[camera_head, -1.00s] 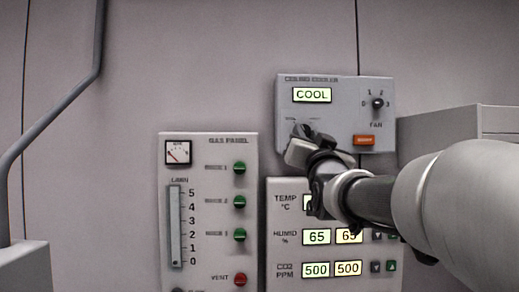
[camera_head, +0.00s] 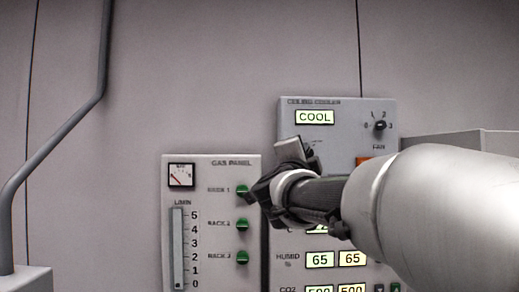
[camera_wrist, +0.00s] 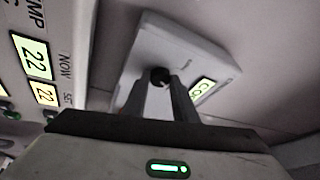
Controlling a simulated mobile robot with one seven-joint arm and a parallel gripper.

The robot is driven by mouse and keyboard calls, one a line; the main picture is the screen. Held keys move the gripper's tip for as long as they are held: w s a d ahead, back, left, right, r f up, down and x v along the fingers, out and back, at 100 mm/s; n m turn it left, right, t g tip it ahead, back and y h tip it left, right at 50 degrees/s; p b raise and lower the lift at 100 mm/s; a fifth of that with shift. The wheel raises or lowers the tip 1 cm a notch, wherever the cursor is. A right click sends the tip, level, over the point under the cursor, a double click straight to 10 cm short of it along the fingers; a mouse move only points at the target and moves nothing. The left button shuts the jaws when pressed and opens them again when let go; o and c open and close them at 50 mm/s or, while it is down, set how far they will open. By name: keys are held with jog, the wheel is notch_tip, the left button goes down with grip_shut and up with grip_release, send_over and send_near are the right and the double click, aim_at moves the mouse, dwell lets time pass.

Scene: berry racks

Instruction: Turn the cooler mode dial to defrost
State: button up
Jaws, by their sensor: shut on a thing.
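The ceiling cooler panel (camera_head: 350,112) is a grey box on the wall, with a lit display (camera_head: 314,117) reading COOL. My gripper (camera_head: 303,150) reaches its lower left part from below right and hides the mode dial in the head view. In the wrist view, the black mode dial (camera_wrist: 159,76) sits between the tips of my gripper's two fingers (camera_wrist: 163,86), which are shut on it. The cooler display (camera_wrist: 202,90) shows partly beside the right finger. The dial's pointer direction cannot be made out.
The fan knob (camera_head: 380,126) is at the panel's right. An orange button (camera_head: 363,160) is partly hidden by my arm. The gas panel (camera_head: 212,175) with green knobs stands at left, close to my wrist. The temperature panel (camera_head: 289,265) lies below, partly behind my arm.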

jog(key=shift+a+r+m+g+h+p, duration=0.15)
jog(key=shift+m+g+p, duration=0.3)
jog(key=shift+m+p, duration=0.45)
jog(key=shift+d+r+m+g+h+p, duration=0.15)
jog(key=shift+m+g+p, duration=0.35)
jog(key=shift+m, duration=0.7)
jog(key=shift+a, duration=0.1)
jog(key=o, duration=1)
jog(key=shift+o, duration=0.2)
jog(key=shift+f, duration=0.1)
